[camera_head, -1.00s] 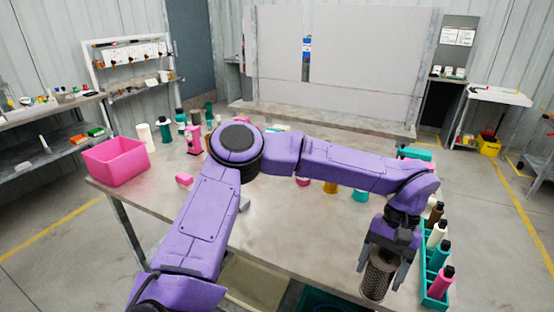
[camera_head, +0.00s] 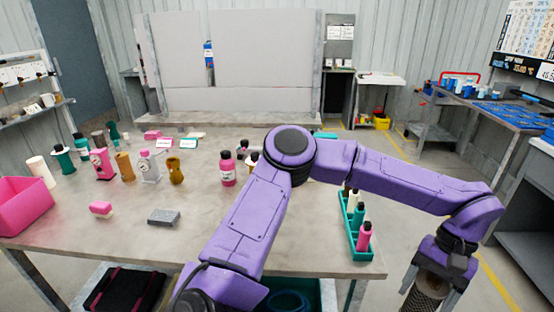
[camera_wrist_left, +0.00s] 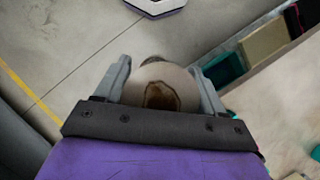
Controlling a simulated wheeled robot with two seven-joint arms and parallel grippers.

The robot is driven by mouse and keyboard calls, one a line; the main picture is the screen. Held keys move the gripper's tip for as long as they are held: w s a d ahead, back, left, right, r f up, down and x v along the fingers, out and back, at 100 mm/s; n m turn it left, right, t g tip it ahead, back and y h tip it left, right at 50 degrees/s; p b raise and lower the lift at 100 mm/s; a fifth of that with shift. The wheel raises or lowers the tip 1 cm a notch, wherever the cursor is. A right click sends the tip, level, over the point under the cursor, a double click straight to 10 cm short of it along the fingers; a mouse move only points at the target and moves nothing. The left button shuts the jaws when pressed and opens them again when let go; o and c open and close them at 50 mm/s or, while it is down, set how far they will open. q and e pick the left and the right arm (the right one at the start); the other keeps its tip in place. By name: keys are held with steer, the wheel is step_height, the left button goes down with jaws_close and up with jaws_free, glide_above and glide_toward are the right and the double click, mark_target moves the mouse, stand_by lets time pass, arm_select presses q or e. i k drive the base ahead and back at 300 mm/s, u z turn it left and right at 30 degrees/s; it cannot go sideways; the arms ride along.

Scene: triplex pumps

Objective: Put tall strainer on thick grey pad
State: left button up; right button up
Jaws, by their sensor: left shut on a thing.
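The tall strainer (camera_head: 424,294) is a dark, mesh-walled cylinder at the lower right of the head view, partly cut off by the frame's bottom. My left gripper (camera_head: 431,284) is shut on its upper part and holds it roughly upright, clear of the table's right end. In the left wrist view the strainer's round, pale and brown top (camera_wrist_left: 163,90) sits between the two fingers (camera_wrist_left: 165,84). The thick grey pad (camera_head: 164,217) lies flat and bare on the table near its front edge, far left of the gripper. My right gripper is not in view.
A teal rack (camera_head: 357,238) with bottles stands at the table's (camera_head: 130,237) right end, between gripper and pad. A pink block (camera_head: 101,209) and pink bin (camera_head: 22,207) are left of the pad. A pink bottle (camera_head: 228,170) and several others stand behind. Bare tabletop surrounds the pad.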

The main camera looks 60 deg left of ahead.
mark_target(164, 216)
steer(key=k, duration=0.75)
steer(key=u, duration=1.65)
steer(key=i, duration=0.5)
steer(key=z, duration=0.1)
